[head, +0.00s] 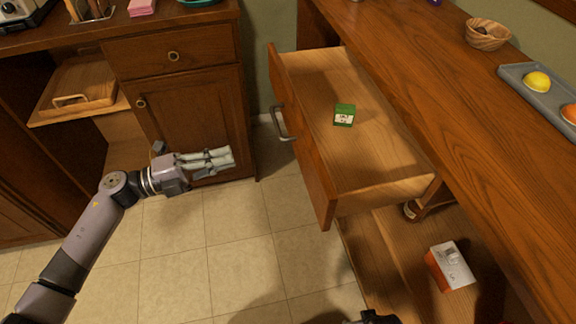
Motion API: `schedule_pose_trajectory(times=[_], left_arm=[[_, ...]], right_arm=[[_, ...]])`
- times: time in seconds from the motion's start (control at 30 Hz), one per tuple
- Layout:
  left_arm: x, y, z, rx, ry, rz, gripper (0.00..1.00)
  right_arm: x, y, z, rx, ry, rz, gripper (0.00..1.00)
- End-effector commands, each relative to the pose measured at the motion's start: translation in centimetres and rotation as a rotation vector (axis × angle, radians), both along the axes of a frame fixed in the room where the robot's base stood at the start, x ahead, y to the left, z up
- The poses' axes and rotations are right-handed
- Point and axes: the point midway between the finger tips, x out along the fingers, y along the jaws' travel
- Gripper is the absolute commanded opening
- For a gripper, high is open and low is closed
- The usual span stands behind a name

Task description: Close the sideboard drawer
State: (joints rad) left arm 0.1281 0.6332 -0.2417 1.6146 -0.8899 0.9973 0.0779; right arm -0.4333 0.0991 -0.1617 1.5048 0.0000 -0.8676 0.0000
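The sideboard drawer (375,165) is pulled well out from under the long wooden counter on the right. Its front panel (303,140) faces left and carries a curved metal handle (281,124). A small green box (344,115) lies inside the drawer. My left gripper (232,158) is over the floor, left of the handle and apart from it, pointing right. Its fingers lie close together with nothing between them. Only a dark piece, likely of my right gripper (378,317), shows at the bottom edge; its fingers are hidden.
A wooden cabinet (190,120) with a closed drawer stands at left, with a wooden tray (80,85) in its open section. A bowl (488,34) and grey tray (520,80) sit on the counter. Tiled floor (240,240) is clear.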

Motion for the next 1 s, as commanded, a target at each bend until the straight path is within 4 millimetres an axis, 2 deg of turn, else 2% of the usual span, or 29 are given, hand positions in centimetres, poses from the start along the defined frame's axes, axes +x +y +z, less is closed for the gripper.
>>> schedule_pose_trajectory(times=[0.1,0.17,0.37,0.7,0.83,1.0], left_arm=[[-1.5,-0.9,0.6,0.062,-0.063,-0.084,0.0],[-1.6,-1.3,0.8,0.069,-0.071,-0.095,0.0],[-0.8,-4.1,1.0,0.063,-0.069,-0.094,0.0],[1.1,-11.1,1.0,0.061,-0.069,-0.091,0.0],[1.6,-12.9,0.9,0.061,-0.067,-0.091,0.0],[2.0,-14.1,0.8,0.063,-0.066,-0.089,0.0]], right_arm=[[0.4,0.1,0.3,0.0,-0.005,-0.001,0.6],[0.5,0.1,0.4,0.0,-0.004,-0.001,0.6],[0.2,0.0,0.1,0.0,-0.001,0.0,0.6],[-0.5,-0.1,-0.9,-0.001,0.004,0.001,0.6],[-0.5,-0.1,-1.0,-0.001,0.003,0.001,0.6],[-0.5,-0.1,-1.0,-0.001,0.002,0.001,0.6]])
